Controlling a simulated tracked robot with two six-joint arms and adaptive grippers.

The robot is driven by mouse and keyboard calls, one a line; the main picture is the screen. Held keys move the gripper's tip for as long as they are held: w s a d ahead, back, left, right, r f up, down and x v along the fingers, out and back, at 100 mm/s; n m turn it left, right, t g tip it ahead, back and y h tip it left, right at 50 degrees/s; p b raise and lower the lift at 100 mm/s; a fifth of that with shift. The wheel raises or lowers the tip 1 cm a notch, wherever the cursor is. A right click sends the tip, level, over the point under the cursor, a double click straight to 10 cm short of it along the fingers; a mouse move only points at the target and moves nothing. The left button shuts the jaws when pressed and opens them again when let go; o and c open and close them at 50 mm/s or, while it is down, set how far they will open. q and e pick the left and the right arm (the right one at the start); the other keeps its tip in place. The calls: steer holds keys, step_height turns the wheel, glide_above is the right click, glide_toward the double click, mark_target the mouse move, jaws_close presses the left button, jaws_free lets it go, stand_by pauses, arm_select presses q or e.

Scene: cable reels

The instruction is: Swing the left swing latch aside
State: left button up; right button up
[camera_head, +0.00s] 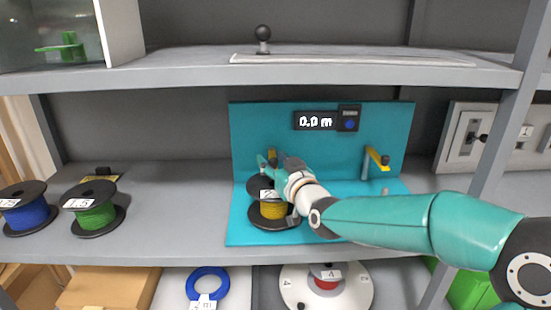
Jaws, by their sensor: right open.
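The teal stand (330,135) stands on the middle shelf with a back plate and a base plate. The left swing latch (272,153) shows only as a small yellow piece, mostly hidden behind my right gripper. My right gripper (272,165) is open at this latch, above the yellow reel; whether it touches the latch cannot be told. The yellow reel (272,209), with black flanges, sits on the left of the base plate, partly covered by the gripper. My left gripper is not in view.
A blue reel (28,214) and a green reel (96,215) stand on the shelf at left. A display (316,121) on the stand reads 0.0 m. A grey shelf board (180,77) runs above. The shelf between the green reel and the stand is clear.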

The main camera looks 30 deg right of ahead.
jaws_close()
steer(key=shift+d, duration=0.25)
steer(key=shift+a, duration=0.2)
